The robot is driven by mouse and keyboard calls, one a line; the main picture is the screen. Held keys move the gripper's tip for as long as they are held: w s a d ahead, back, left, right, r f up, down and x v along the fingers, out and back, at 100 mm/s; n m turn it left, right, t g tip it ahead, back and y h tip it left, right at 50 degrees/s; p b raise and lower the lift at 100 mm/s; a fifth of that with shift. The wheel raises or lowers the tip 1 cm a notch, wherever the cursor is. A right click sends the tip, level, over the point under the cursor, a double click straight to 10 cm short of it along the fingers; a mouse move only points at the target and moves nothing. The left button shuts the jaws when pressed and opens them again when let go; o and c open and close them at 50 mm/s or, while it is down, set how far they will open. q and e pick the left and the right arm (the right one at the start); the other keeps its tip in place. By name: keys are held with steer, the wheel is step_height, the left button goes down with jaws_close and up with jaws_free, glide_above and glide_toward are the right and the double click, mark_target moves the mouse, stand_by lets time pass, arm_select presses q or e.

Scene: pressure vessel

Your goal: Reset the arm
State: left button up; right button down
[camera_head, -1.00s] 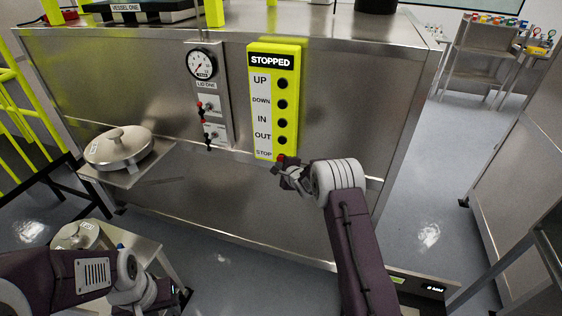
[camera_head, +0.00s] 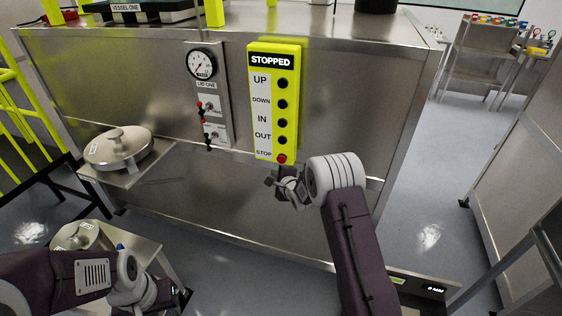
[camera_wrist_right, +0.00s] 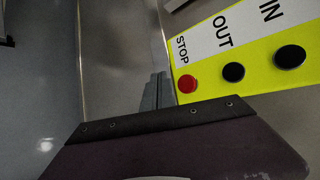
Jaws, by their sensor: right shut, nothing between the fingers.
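My right gripper (camera_head: 272,181) is shut and empty in the head view, just below the lower end of a yellow control box (camera_head: 287,62). The box reads STOPPED and has black buttons and a red STOP button (camera_head: 281,158). In the right wrist view the shut fingers (camera_wrist_right: 157,92) show beside the red button (camera_wrist_right: 187,84), apart from it in the picture. My left arm (camera_head: 70,282) is at the lower left of the head view. Its gripper end is low and dark, and I cannot make out its fingers.
A steel cabinet wall (camera_head: 140,75) carries the box and a gauge panel (camera_head: 203,66) with small switches. A round steel lid (camera_head: 118,147) rests on a shelf at left. Yellow railings (camera_head: 22,110) stand at far left. Open floor lies right of the cabinet.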

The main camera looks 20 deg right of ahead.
stand_by(0.6)
step_height(320, 180, up, 8)
steer(key=w+a+t, duration=0.1)
steer(key=a, duration=0.1)
steer(key=s+r+n+b, duration=0.2)
steer(key=s+r, duration=0.2)
steer(key=s, duration=0.3)
steer(key=s+f+n+g, duration=0.4)
steer(key=s+n, duration=0.2)
steer(key=s, duration=0.4)
steer(key=s+f+n+g, duration=0.4)
steer(key=s+n, duration=0.2)
steer(key=s, duration=0.5)
steer(key=s+f+n+g+h, duration=0.1)
steer(key=s+f+n+g, duration=0.3)
steer(key=s, duration=0.7)
steer(key=shift+s+d+f+n+g, duration=0.2)
steer(key=shift+f+n+g, duration=0.3)
steer(key=shift+n, duration=0.7)
